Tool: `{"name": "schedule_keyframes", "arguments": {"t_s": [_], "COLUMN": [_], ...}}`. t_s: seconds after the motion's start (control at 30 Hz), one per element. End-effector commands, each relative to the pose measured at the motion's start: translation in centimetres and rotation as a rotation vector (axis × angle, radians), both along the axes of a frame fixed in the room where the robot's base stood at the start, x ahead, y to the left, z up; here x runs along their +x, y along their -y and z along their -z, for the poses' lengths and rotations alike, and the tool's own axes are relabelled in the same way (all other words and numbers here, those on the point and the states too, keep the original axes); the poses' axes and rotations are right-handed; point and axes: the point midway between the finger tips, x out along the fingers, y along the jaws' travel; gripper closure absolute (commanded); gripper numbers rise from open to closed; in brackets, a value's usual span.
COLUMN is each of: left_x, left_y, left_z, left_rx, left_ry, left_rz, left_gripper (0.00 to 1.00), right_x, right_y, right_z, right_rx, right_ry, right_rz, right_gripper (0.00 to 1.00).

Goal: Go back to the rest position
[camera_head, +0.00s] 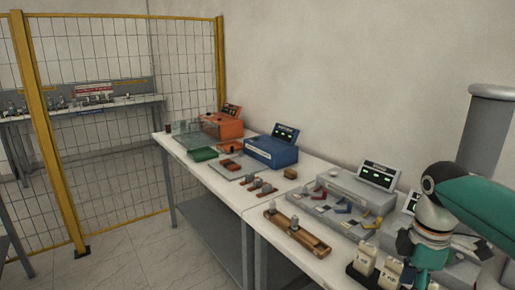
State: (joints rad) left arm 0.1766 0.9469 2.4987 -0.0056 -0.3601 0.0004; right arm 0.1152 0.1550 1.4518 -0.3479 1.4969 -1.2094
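A teal and grey arm, which I take to be my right arm, comes in from the right edge and bends down at a round dark joint. Its lower part runs down in front of the near right end of the long white table (233,193) toward the bottom edge. No fingertips can be made out on it, and its gripper does not show. My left arm and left gripper are not in view.
On the table stand an orange device (222,127), a blue device (271,152), a grey device (357,190), a green tray (202,154) and a wooden tray (297,233). White pieces (365,258) stand close to the arm. A yellow-framed mesh fence (125,65) stands left; floor before it is clear.

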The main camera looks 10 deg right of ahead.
Motion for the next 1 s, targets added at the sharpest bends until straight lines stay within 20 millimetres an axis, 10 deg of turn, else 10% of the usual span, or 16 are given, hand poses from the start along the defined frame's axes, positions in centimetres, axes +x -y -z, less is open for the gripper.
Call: {"name": "schedule_keyframes", "arguments": {"t_s": [0.57, 0.77, 1.0], "left_x": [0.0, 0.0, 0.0], "left_y": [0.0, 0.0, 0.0], "left_z": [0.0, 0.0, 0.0], "left_rx": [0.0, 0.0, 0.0], "left_ry": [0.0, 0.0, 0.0], "left_rz": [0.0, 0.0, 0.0], "left_gripper": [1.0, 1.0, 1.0], "right_x": [4.3, 3.6, -3.2], "right_y": [-6.0, -11.8, -19.7], "right_z": [13.9, 24.3, 36.7], "right_rx": [0.112, 0.211, 0.318], "right_ry": [0.004, -0.031, -0.118], "right_rz": [0.196, 0.404, 0.834], "right_gripper": [0.51, 0.51, 0.51]}}
